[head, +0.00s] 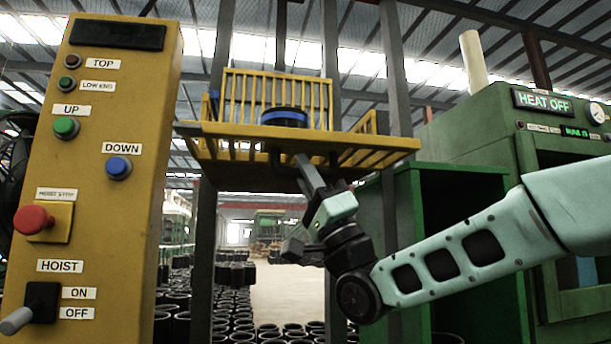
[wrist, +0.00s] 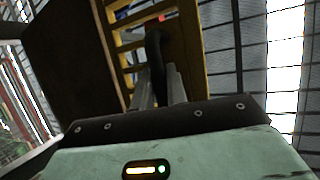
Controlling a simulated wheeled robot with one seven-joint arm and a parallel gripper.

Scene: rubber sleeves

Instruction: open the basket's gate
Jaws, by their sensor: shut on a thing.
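The yellow basket (head: 235,95) hangs between grey posts in the head view, with its barred back upright. Its slatted gate (head: 385,150) is on the near side and looks tipped down and outward, seen from below at a shallow angle. In the wrist view the yellow slatted gate (wrist: 128,68) rises just past my fingers. My gripper (head: 306,172) is under the gate, shut on a dark curved handle (wrist: 156,50). The handle runs up between the two fingers (wrist: 160,88) to the gate. A black ring with a blue band (head: 284,118) sits in the basket.
A yellow hoist panel (head: 120,200) with buttons and a lever (head: 30,305) stands at the left. A green machine reading HEAT OFF (head: 545,102) and an open green cabinet (head: 460,190) stand at the right. Many black sleeves (head: 235,300) cover the floor behind.

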